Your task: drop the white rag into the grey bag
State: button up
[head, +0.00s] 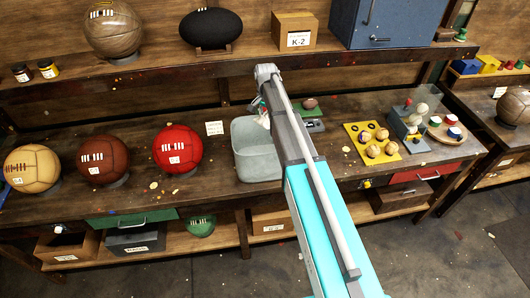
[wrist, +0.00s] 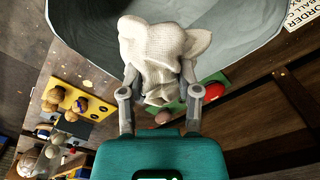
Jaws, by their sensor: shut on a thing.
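The white rag (wrist: 165,45) is bunched between the two fingers of my gripper (wrist: 160,82) in the wrist view. The grey bag (head: 250,158) stands open on the bench in the head view, right of the red ball. Its grey wall (wrist: 82,28) fills the top of the wrist view behind the rag. In the head view my gripper (head: 264,112) is at the bag's upper right side, mostly hidden by my arm. I cannot tell there whether the rag is inside the rim.
A red ball (head: 177,149) stands left of the bag, with brown (head: 103,160) and tan (head: 32,168) balls beyond. A yellow mat (head: 373,142) with small round items lies to the right. A shelf with a black ball (head: 211,28) and blue box (head: 385,22) runs above.

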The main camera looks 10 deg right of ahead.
jog(key=shift+f, duration=0.2)
jog(key=shift+f+b, duration=2.8)
jog(key=shift+b, duration=0.25)
jog(key=o, duration=1.1)
jog(key=s+d+n, duration=0.1)
jog(key=s+n, duration=0.7)
jog(key=s, duration=1.8)
jog(key=s+f+b, duration=0.3)
jog(key=f+b, duration=0.2)
jog(key=shift+f+b, duration=0.3)
